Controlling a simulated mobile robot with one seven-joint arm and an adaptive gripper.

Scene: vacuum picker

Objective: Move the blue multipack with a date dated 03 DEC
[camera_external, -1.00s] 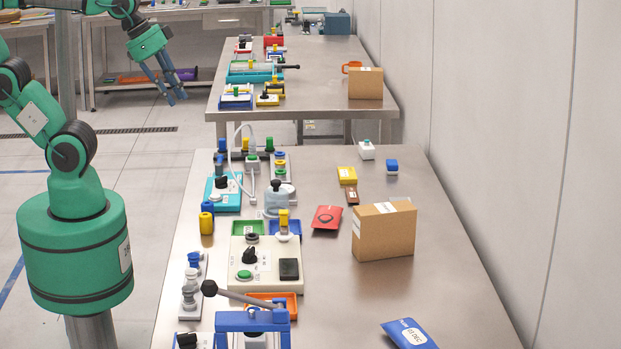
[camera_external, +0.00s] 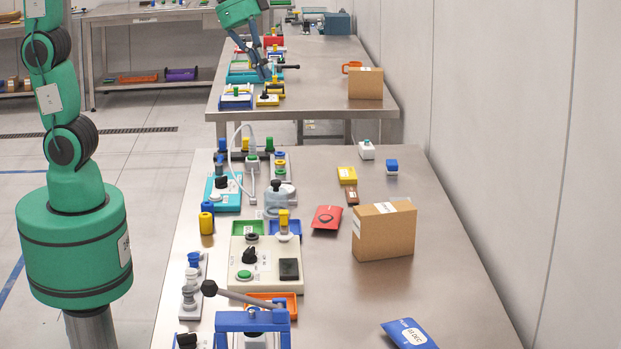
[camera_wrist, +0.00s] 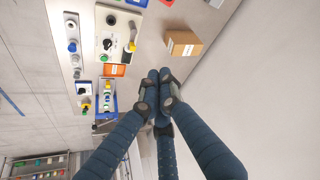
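The blue multipack (camera_external: 406,331) lies flat at the front right of the near table in the external view. Its white label reads 03 DEC. I cannot make it out in the wrist view, where my fingers cover part of the table. My gripper (camera_external: 266,74) hangs at the upper middle of the external view, far from the multipack in the picture. In the wrist view my gripper (camera_wrist: 158,76) has its blue fingers drawn together, with nothing seen between them.
A blue clamp fixture (camera_external: 252,321) with a grey lever and a beige control panel (camera_external: 290,245) line the left side. The table around the multipack is bare. A wall borders the right.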

